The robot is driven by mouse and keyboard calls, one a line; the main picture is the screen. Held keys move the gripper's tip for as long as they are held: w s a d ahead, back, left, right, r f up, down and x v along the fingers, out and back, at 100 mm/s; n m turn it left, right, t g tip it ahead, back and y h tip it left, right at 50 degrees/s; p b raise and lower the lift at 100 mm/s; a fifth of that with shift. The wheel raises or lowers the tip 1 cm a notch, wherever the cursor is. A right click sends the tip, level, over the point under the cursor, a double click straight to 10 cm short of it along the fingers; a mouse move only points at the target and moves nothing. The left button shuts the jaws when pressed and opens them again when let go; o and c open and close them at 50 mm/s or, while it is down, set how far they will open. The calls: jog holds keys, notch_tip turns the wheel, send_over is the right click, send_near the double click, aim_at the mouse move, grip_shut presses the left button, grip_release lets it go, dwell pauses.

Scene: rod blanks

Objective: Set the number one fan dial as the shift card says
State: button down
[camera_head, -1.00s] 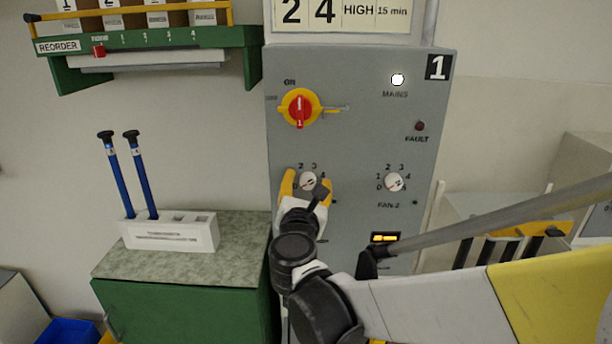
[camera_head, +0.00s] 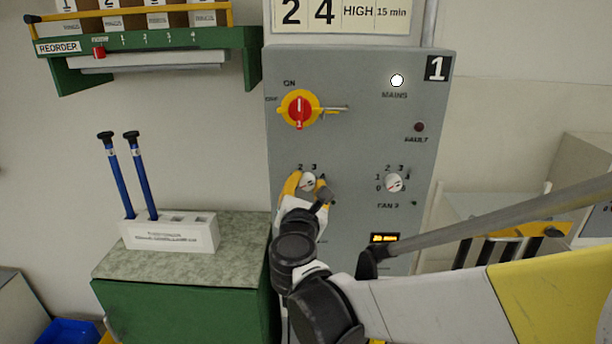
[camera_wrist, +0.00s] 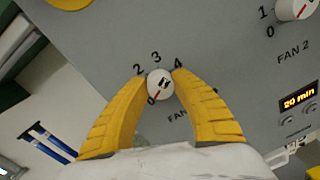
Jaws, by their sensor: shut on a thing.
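The number one fan dial (camera_head: 308,181), a small white round knob, is at the lower left of the grey panel (camera_head: 350,135). In the wrist view, the dial (camera_wrist: 160,84) has a red mark pointing down-left, toward the 0. The figures 2, 3 and 4 show around it; the 1 is hidden. My gripper (camera_head: 309,185) has its yellow fingers shut on the dial's two sides, seen also in the wrist view (camera_wrist: 159,80). The card (camera_head: 345,13) above the panel reads 2, 4, HIGH, 15 min; its top is cut off.
The FAN 2 dial (camera_head: 394,182) is to the right. A red and yellow main switch (camera_head: 299,108) sits above. A lit display (camera_wrist: 299,97) reads 20 min. A green cabinet (camera_head: 185,310) with a white holder (camera_head: 170,234) of blue rods stands left.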

jog(key=m, duration=0.5)
jog(key=shift+r+p, duration=0.1)
jog(key=shift+p, duration=0.25)
jog(key=m, duration=0.4)
jog(key=shift+g, duration=0.3)
jog(key=m, duration=0.4)
jog(key=shift+d+m+y+p, duration=0.1)
jog(key=shift+m+y+p, duration=0.2)
jog(key=shift+p, duration=0.05)
jog(key=m, duration=0.3)
jog(key=shift+m+y, duration=0.3)
jog(key=shift+m, duration=0.1)
jog(key=shift+f, duration=0.2)
jog(key=c, duration=1)
grip_release()
jog(key=shift+d+m, duration=0.1)
jog(key=shift+m, duration=0.2)
